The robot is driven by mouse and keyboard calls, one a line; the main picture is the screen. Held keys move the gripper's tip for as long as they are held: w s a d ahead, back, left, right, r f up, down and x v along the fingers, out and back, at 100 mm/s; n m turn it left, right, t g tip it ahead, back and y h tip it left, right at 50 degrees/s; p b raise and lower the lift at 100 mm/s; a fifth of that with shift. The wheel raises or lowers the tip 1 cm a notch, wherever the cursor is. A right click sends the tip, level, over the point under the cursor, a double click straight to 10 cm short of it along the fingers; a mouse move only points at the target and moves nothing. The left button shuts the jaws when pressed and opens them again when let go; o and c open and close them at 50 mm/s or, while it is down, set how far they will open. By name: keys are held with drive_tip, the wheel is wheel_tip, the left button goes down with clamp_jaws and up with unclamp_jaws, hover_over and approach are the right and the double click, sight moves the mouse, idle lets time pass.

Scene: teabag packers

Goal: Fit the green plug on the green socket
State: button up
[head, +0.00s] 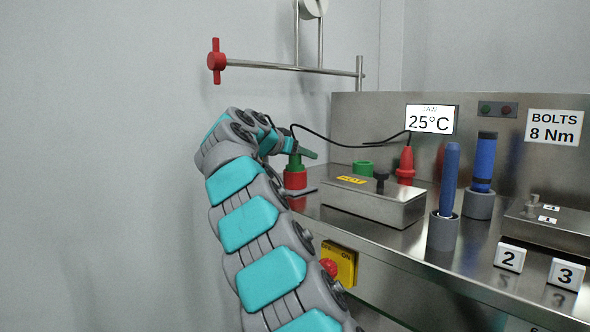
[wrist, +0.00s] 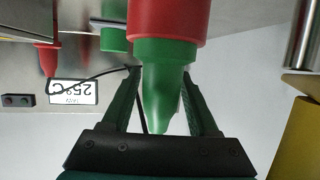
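The green plug (head: 295,161) stands upright on a red socket (head: 295,180) at the left end of the steel bench. In the upside-down wrist view, the green plug (wrist: 165,85) tapers from the red socket (wrist: 165,22). My gripper (head: 308,154) is at the plug's height. In the wrist view my gripper's fingers (wrist: 160,76) lie either side of the plug, apart, with gaps showing beside its narrow part. The plug partly hides the fingertips. The green socket (head: 363,168) is empty, behind the steel box; it also shows in the wrist view (wrist: 114,40).
A red plug (head: 405,162) with a black cable (head: 350,143) stands right of the green socket. A low steel box (head: 375,203) lies in front. Blue-handled tools (head: 450,180) stand in grey holders to the right. A horizontal steel bar (head: 290,67) with a red handle is above my arm.

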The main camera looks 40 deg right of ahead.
clamp_jaws()
drive_tip(key=shift+r, duration=0.15)
idle(0.4)
